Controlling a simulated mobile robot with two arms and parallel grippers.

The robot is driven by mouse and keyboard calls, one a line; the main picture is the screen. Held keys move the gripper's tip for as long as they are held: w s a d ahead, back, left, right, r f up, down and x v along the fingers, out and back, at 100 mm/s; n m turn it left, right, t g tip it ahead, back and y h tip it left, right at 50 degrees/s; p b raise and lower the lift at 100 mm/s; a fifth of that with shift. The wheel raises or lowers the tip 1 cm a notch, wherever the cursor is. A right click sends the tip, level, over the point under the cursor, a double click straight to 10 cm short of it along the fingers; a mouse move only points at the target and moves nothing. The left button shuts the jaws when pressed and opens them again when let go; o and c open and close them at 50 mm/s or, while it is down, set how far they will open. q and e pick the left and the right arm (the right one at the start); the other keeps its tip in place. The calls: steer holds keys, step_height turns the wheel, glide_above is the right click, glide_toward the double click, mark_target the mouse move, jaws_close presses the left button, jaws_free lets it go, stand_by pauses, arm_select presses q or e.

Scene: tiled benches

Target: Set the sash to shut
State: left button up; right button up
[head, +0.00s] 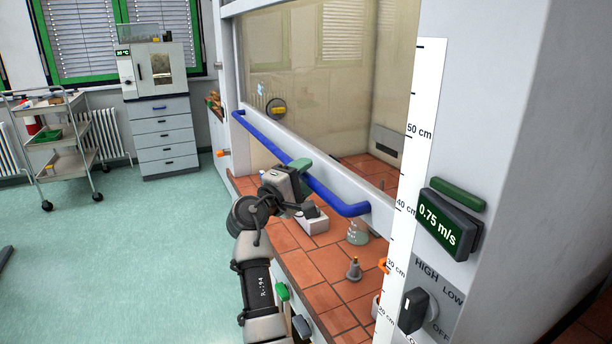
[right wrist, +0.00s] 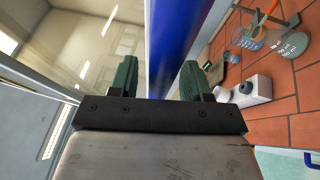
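The fume hood sash (head: 300,75) is a glass pane with a pale lower frame and a long blue handle bar (head: 268,144). It is partly raised, with open space between its lower edge and the tiled bench (head: 315,262). My right gripper (head: 303,186) is at the middle of the bar. In the right wrist view, its green fingers (right wrist: 159,80) are apart, and the blue bar (right wrist: 178,40) runs across the gap between them. Whether either finger touches the bar is not clear. My left gripper is out of view.
A beaker (head: 357,232), a white box (head: 313,222) and a small grey cone-shaped item (head: 353,268) stand on the bench under the sash. A height scale (head: 412,150) and a 0.75 m/s display (head: 440,223) are on the right post. Open floor lies left.

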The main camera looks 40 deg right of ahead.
jaws_close()
step_height(320, 180, down, 25)
steer(key=b, duration=1.8)
steer(key=shift+d+r, duration=0.1)
steer(key=shift+r, duration=0.1)
steer(key=shift+o, duration=0.5)
jaws_free()
